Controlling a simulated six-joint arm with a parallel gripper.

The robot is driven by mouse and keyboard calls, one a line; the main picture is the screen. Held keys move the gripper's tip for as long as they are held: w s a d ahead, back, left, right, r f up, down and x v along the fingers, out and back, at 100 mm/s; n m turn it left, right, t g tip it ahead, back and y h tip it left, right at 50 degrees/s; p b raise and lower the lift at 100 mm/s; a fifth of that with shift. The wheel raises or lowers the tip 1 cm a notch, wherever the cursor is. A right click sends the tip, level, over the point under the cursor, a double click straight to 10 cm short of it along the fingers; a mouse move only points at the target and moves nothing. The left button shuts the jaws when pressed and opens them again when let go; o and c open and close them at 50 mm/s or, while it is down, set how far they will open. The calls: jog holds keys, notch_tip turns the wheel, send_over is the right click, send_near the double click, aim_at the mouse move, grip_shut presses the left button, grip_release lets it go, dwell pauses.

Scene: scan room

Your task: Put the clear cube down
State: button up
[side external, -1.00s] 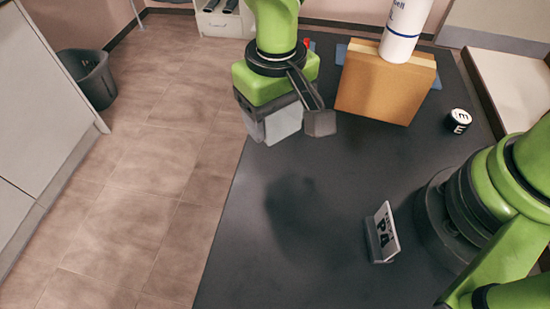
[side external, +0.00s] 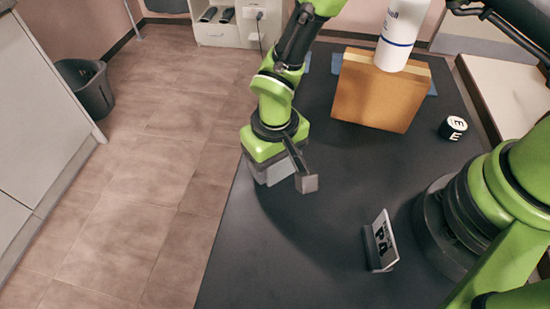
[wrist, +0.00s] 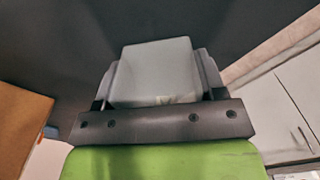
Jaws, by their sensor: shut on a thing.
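The clear cube (wrist: 155,72) looks pale and greyish in the wrist view, between the two fingers of my gripper (wrist: 160,80). In the side view my gripper (side external: 270,174) points down over the left part of the dark table top (side external: 270,265), near its left edge. It is shut on the cube, which is low over the table. I cannot tell whether its underside touches the surface. The fingers largely hide the cube in the side view.
A brown box (side external: 378,97) with a white bottle (side external: 402,35) on it stands at the back. A small black round item with white letters (side external: 453,128) is at the right. A small sign (side external: 380,242) stands in front. Dark table between is clear.

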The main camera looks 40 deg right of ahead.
jog(key=shift+f, duration=0.1)
jog(key=o, duration=1.1)
notch_tip(320, 180, up, 12)
jog(key=shift+r, duration=0.25)
jog(key=s+d+r+m+t+y, duration=0.1)
jog(key=s+d+r+t, duration=0.15)
jog(key=d+r, duration=0.45)
jog(key=s+d+r+m+t+y, duration=0.15)
jog(key=s+d+r, duration=0.3)
jog(key=r, duration=0.55)
jog(key=s+d+t, duration=0.1)
jog(key=s, duration=0.1)
jog(key=s+d+r+m+t, duration=0.1)
jog(key=s+d, duration=0.1)
jog(key=s+d+t, duration=0.1)
jog(key=s, duration=0.1)
jog(key=shift+s+d+r+m+h, duration=0.15)
jog(key=shift+s+r+m+h, duration=0.1)
jog(key=shift+s, duration=0.05)
